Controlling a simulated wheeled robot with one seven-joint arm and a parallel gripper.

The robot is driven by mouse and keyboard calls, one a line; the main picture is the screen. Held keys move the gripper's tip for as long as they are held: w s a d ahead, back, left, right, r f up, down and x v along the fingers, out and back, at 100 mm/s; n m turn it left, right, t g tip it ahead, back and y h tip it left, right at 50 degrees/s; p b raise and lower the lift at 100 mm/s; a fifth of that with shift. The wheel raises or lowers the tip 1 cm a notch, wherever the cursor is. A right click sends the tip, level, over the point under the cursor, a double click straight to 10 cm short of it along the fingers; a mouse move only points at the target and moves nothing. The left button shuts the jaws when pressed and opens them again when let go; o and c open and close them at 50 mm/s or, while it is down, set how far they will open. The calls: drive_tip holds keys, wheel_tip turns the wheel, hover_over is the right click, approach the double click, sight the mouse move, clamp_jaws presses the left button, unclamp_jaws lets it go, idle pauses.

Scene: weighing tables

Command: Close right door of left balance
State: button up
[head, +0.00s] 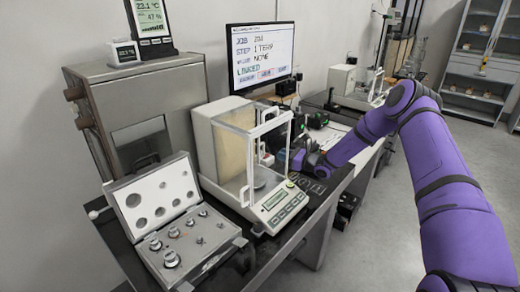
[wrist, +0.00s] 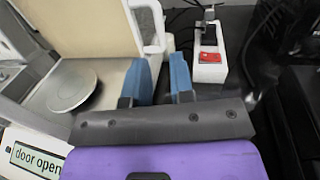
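The left balance (head: 222,128) stands on the near table, a white draft shield around a round pan (wrist: 72,85). Its display (wrist: 38,160) reads "door open" in the wrist view. The white edge and loop handle of the right door (wrist: 158,22) show at the top of the wrist view, towards the back of the balance. My gripper (wrist: 162,82) is at the balance's right side, its two blue fingers apart with nothing seen between them. The handle lies beyond the fingertips; I cannot tell whether they touch. In the head view my arm mostly hides the gripper.
An open case of weights (head: 165,222) lies left of the balance. A white device with a red switch (wrist: 210,62) stands just right of the fingers, with cables behind. A monitor (head: 262,55) stands behind the balance. Another balance (head: 342,80) is on the far table.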

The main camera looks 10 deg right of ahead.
drive_tip(key=x, duration=0.9)
drive_tip(key=shift+w+a, duration=0.2)
drive_tip(key=shift+a, duration=0.05)
drive_tip(key=shift+c, duration=0.2)
clamp_jaws()
